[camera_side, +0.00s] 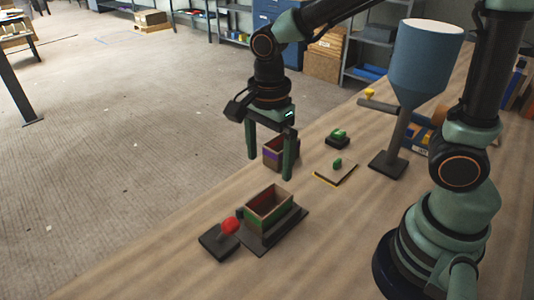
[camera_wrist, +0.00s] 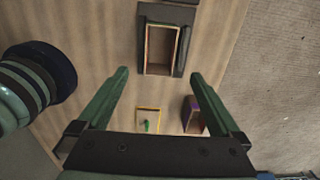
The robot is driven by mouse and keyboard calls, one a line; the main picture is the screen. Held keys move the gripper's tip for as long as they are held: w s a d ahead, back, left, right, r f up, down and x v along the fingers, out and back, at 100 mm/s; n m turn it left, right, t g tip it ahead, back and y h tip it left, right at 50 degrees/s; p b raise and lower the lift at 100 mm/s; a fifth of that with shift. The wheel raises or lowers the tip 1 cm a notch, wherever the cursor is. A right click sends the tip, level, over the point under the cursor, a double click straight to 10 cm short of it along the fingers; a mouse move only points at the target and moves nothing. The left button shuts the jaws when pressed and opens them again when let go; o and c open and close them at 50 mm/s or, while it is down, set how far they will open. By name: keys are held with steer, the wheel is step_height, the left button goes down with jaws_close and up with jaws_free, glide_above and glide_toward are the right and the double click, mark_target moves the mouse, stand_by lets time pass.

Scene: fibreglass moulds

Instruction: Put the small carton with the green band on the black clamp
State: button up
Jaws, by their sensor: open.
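The small open-topped carton with the green band (camera_side: 283,216) stands upright on a flat dark plate (camera_side: 294,229). In the wrist view, the carton (camera_wrist: 160,50) lies beyond my fingertips with its open top showing and the dark plate (camera_wrist: 187,45) around it. A black base with a red knob (camera_side: 229,226) is beside the plate; I cannot tell which dark part is the black clamp. My gripper (camera_side: 269,167) is open and empty, above the table and behind the carton in the side view. Its spread fingers also show in the wrist view (camera_wrist: 160,75).
A purple-banded carton (camera_side: 271,155) stands near my fingers. A yellow-edged board with a green piece (camera_side: 337,164) and a black block with a green top (camera_side: 338,139) lie to the right. A blue hopper (camera_side: 424,65) stands behind.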

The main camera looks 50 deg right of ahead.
steer(key=s+d+r+n+t, duration=0.3)
steer(key=d+r+n+t, duration=0.2)
steer(key=n, duration=1.3)
steer(key=d+r, duration=0.3)
steer(key=d, duration=0.2)
steer(key=shift+r+t, duration=0.3)
steer(key=shift+r, duration=0.05)
